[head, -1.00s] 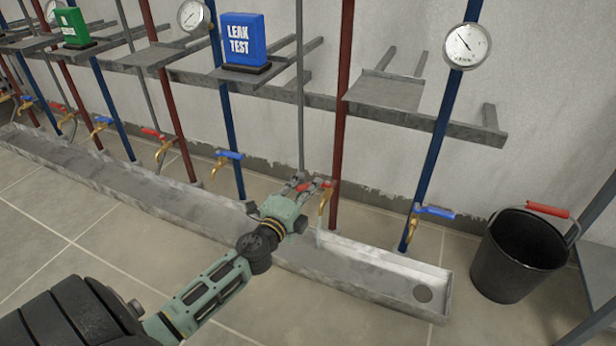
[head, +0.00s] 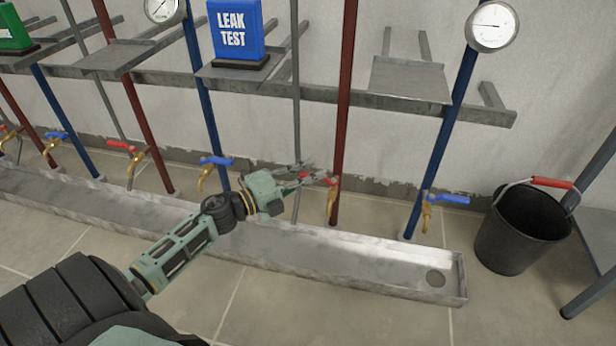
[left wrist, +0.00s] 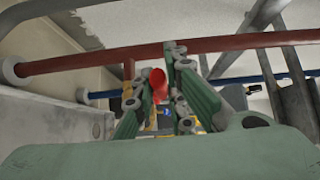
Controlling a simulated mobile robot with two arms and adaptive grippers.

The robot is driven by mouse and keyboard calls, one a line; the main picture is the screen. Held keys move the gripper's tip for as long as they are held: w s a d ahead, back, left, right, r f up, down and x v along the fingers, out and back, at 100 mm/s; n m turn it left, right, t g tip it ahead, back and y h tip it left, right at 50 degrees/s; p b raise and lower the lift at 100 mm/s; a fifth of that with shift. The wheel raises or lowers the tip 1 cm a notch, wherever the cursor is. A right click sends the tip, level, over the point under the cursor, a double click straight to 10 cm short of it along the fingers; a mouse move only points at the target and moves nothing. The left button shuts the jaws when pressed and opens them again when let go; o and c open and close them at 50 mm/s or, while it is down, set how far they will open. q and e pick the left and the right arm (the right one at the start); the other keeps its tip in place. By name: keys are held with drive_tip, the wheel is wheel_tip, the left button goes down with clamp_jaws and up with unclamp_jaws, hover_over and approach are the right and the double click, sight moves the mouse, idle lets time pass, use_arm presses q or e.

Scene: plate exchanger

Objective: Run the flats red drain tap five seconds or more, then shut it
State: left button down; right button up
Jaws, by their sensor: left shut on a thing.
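The red-handled tap (head: 331,201) is a brass tap on the red pipe second from the right, above the metal trough (head: 386,283). My left gripper (head: 312,178) reaches it from the left and is shut on its red handle. The handle points left, crosswise to the pipe. The left wrist view shows the red handle (left wrist: 158,82) between the two fingers. No clear water stream shows below the spout. My right gripper is not in view.
A blue-handled tap (head: 430,205) is on the blue pipe to the right. A black bucket (head: 522,232) stands right of the trough. A blue LEAK TEST block (head: 237,32) stands on a shelf above. More taps line the left. Bare floor lies in front.

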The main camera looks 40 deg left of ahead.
use_arm(q)
drive_tip(key=shift+w+h, duration=0.15)
drive_tip(key=shift+h, duration=0.15)
drive_tip(key=c, duration=1.8)
unclamp_jaws()
drive_tip(key=shift+o, duration=0.2)
drive_tip(key=v, duration=1.2)
drive_tip(key=shift+d+r, duration=0.1)
drive_tip(key=shift+r, duration=0.05)
